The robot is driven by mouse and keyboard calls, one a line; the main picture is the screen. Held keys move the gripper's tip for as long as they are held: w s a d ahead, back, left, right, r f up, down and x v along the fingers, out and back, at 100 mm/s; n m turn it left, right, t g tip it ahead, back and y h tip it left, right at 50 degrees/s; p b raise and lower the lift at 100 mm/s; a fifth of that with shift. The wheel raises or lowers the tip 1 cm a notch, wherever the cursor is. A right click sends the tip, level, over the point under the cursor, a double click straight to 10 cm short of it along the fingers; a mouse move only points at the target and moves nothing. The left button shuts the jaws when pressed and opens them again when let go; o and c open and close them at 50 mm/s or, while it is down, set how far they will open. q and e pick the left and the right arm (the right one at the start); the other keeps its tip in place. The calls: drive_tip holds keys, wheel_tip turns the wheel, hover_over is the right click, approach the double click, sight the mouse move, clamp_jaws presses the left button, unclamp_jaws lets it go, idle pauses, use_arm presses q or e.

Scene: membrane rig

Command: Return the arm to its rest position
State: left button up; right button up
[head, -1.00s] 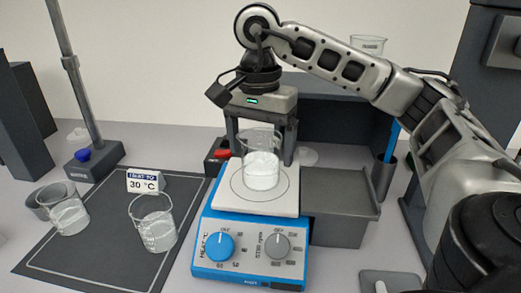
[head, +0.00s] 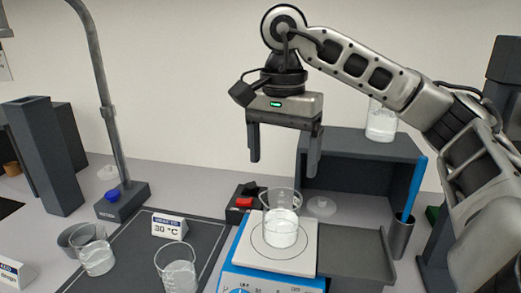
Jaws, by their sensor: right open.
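My right arm (head: 463,130) comes in from the right and reaches over the hotplate stirrer. Its gripper (head: 284,160) points down, open and empty, with its two dark fingers apart. It hangs above and behind a glass beaker (head: 281,231) with white contents. The beaker stands upright on the white plate (head: 262,262) of the blue hotplate stirrer (head: 235,276), clear of the fingers. The front of the stirrer is cut off by the lower picture edge. My left gripper is not in view.
Glass beakers (head: 96,259) and a 30 °C sign (head: 169,227) stand on a dark mat at left. A stand (head: 122,200) rises behind them. A grey shelf (head: 352,158) with a beaker (head: 382,122) on top is behind my gripper. A cup (head: 401,238) holds a blue stick.

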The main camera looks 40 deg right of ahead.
sight(280, 197)
wheel_tip(280, 197, down, 9)
drive_tip(key=b, duration=0.5)
drive_tip(key=shift+s+r, duration=0.1)
drive_tip(key=shift+r, duration=0.1)
wheel_tip(280, 197, down, 4)
drive_tip(key=shift+d+f+b, duration=0.1)
drive_tip(key=shift+f+b, duration=0.05)
drive_tip(key=shift+b, duration=0.35)
drive_tip(key=r+p, duration=0.1)
drive_tip(key=r, duration=0.3)
drive_tip(key=shift+a, duration=0.2)
drive_tip(key=shift+r, duration=0.3)
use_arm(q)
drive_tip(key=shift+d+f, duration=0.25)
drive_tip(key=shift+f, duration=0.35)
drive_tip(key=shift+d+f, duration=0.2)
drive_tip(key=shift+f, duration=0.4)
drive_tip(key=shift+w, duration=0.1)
use_arm(e)
drive_tip(key=shift+f, duration=0.1)
